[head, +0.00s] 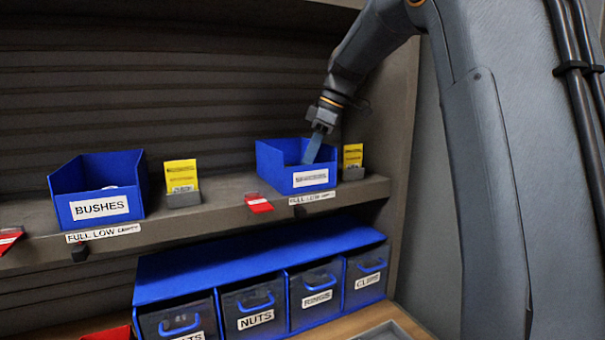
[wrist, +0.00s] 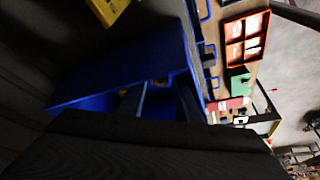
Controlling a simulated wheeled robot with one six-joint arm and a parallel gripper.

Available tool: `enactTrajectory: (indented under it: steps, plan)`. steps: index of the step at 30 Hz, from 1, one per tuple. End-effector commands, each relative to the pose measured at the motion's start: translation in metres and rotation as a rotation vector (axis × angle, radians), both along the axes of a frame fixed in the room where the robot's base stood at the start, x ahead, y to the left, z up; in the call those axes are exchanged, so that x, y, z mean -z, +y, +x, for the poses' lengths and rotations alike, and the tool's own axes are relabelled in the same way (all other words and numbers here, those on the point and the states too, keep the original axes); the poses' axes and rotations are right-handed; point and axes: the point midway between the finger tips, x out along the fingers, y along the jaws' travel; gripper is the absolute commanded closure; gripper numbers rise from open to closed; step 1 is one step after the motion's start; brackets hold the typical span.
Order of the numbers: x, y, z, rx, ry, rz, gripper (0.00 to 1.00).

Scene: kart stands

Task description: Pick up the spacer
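My gripper (head: 312,148) reaches down into the right-hand blue bin (head: 292,180) on the shelf, whose white front label is too blurred to read. In the wrist view the bin (wrist: 85,98) surrounds my gripper (wrist: 160,103). Its two dark fingers stand apart, with blue bin showing between them and nothing clearly held. The bin's floor and contents are mostly hidden by its walls, the fingers and deep shadow.
Yellow cards in holders (head: 181,177) (head: 353,157) stand beside the bins. A red tag (head: 258,203) lies at the shelf edge. Labelled drawers (head: 255,305) sit below.

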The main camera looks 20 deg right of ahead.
Motion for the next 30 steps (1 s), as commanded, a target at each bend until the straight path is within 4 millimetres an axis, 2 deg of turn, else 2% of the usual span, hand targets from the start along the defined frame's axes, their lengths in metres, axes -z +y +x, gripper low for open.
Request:
enactTrajectory:
  steps: [8, 13, 23, 30]
  plan:
    - [0.003, 0.002, 0.001, -0.001, 0.000, 0.000, 0.71]
    - [0.003, 0.002, 0.001, -0.002, -0.001, 0.000, 1.00]
    - [0.001, 0.002, 0.001, -0.002, -0.001, 0.000, 1.00]
    - [-0.018, 0.002, 0.002, -0.002, -0.004, 0.000, 1.00]
